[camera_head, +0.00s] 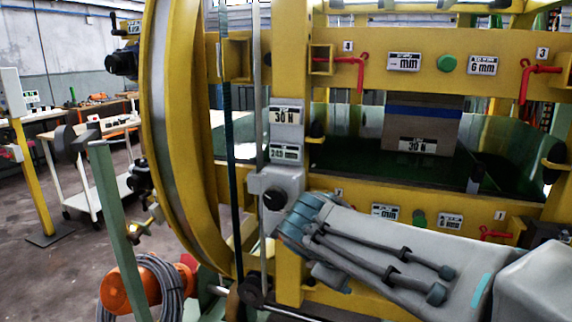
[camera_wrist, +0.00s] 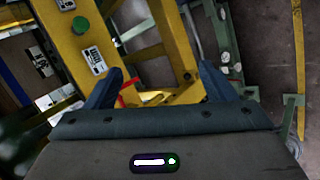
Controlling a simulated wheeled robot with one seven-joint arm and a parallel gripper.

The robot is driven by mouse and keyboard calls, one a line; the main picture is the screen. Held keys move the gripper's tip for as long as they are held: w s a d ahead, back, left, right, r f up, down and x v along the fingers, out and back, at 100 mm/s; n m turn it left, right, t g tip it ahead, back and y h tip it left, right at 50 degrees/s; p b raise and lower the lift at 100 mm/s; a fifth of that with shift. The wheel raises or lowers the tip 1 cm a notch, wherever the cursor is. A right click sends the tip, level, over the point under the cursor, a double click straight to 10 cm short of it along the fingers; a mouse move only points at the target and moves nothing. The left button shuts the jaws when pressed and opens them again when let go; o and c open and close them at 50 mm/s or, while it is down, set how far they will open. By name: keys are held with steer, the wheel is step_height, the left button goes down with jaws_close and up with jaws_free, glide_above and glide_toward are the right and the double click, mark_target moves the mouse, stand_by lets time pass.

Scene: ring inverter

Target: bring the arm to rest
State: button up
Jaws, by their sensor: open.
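My gripper (camera_wrist: 162,84) is open in the wrist view. Its two dark blue fingers stand wide apart, and nothing is held between them. Beyond them is the yellow frame (camera_wrist: 165,25) with a red clamp handle (camera_wrist: 127,94) near the left finger. In the head view my grey arm reaches in from the lower right, in front of the lower beam of the yellow ring frame (camera_head: 345,195). I cannot make out the fingertips there, nor whether the arm touches the frame.
Red clamp handles (camera_head: 527,80) sit along the upper beam. A cardboard box (camera_head: 420,112) is behind the beams. The large yellow ring (camera_head: 165,130) rises at the left. An orange reel (camera_head: 125,290) with grey cable stands low left. Open floor (camera_head: 60,265) and a trolley (camera_head: 95,190) lie farther left.

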steer(key=s+d+r+m+g+y+p, duration=0.1)
steer(key=s+r+m+y+p, duration=0.1)
steer(key=s+m+p, duration=0.2)
steer(key=s+d+r+m+g+y+p, duration=0.1)
steer(key=s+r+m+g+y+p, duration=0.1)
steer(key=s+m+p, duration=0.3)
steer(key=s+r+y+p, duration=0.1)
steer(key=s+p, duration=0.3)
steer(key=p, duration=0.1)
steer(key=shift+d+m+g+y, duration=0.15)
steer(key=shift+m+g+y, duration=0.15)
steer(key=shift+c, duration=0.4)
stand_by(1.7)
